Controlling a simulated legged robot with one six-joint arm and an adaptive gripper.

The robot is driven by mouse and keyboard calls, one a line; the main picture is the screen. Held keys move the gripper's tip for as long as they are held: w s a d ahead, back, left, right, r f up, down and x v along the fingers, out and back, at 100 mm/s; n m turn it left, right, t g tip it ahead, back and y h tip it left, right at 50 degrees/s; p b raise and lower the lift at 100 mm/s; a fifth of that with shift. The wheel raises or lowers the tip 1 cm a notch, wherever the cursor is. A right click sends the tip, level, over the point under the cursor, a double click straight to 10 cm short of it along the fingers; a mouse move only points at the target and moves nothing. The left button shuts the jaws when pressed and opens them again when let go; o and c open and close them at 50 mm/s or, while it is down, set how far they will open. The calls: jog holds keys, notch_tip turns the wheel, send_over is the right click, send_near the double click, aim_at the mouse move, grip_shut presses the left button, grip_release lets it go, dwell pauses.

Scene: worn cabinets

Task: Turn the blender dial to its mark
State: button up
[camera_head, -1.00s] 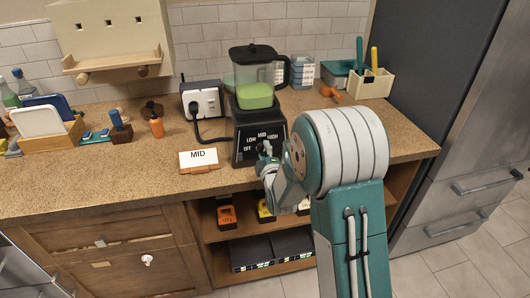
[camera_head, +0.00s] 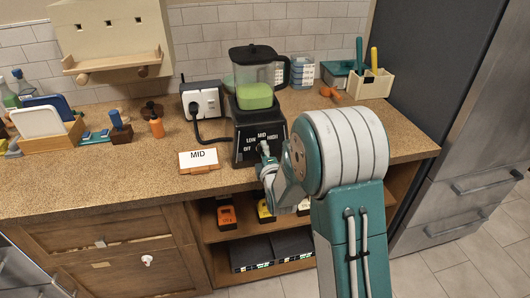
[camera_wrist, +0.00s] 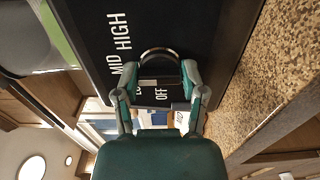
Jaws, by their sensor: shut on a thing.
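The blender has a dark base (camera_head: 247,156) and a clear jug (camera_head: 254,75) with green contents and a black lid. Its front panel is marked OFF, LOW, MID and HIGH. A card reading MID (camera_head: 204,157) stands on the counter to the left. My gripper (camera_head: 264,150) is at the front of the base and hides most of the dial. In the wrist view, its fingers (camera_wrist: 158,80) are on both sides of the dial, whose shiny curved rim (camera_wrist: 160,51) shows between them. They are shut on it. I cannot tell which mark the dial points at.
A white outlet box (camera_head: 203,100) with a black cord stands left of the blender. A utensil caddy (camera_head: 371,83) is at the back right. The counter front left of the card is clear.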

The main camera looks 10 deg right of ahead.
jog(key=o, duration=1.2)
jog(key=shift+a+f, duration=0.2)
jog(key=shift+c, duration=0.2)
jog(key=shift+a, duration=0.1)
jog(key=shift+r, duration=0.1)
jog(key=shift+s, duration=0.35)
jog(key=s, duration=1.1)
